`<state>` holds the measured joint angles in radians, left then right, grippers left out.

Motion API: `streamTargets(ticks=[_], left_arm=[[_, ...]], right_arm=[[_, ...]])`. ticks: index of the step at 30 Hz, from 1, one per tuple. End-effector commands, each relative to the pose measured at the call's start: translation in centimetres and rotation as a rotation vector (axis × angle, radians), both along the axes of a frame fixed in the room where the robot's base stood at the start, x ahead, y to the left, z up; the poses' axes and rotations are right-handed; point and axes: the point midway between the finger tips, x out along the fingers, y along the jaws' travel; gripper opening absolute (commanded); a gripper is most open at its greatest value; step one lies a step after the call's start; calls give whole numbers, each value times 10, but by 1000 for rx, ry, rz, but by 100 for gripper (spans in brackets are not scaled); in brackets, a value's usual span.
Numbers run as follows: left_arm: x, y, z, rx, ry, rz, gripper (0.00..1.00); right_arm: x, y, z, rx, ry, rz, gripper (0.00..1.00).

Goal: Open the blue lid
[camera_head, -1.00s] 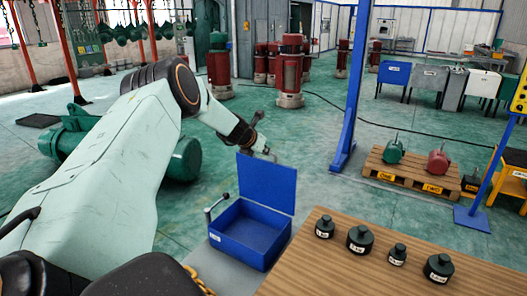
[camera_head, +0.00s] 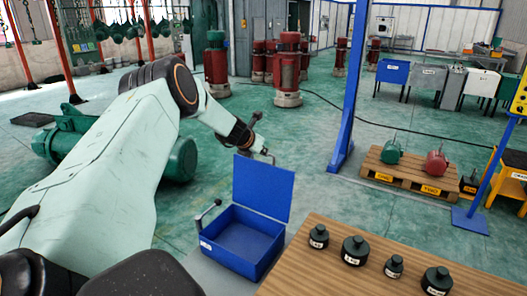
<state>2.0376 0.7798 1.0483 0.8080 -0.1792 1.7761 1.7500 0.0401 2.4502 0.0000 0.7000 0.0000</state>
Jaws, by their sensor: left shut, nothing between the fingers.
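The blue box (camera_head: 236,253) stands on a grey surface left of the wooden table. Its blue lid (camera_head: 264,188) stands up at the back edge, tilted slightly back, and the inside of the box shows empty. A small lever with a dark knob (camera_head: 217,203) sticks up at the box's left side. My left gripper (camera_head: 268,156) is behind the lid's top edge, partly hidden by it, and seems empty and shut. I cannot tell whether it touches the lid. My right gripper does not show.
The wooden table (camera_head: 330,275) at the front right holds several dark weights, one of them near the left edge (camera_head: 319,237). A blue post (camera_head: 350,100) rises behind the box. A pallet (camera_head: 420,173) with motors lies at the right. Open green floor lies between.

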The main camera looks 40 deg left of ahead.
Motion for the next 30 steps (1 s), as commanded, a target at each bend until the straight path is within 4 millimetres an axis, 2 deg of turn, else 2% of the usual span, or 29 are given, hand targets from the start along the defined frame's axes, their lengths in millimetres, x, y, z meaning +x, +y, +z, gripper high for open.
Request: streamTargets(ticks=[14, 30], left_arm=[[2, 0, 2, 0, 0, -1, 0], [3, -1, 39, 0, -1, -3, 0]], right_arm=[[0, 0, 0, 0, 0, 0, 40], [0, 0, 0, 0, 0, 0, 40]])
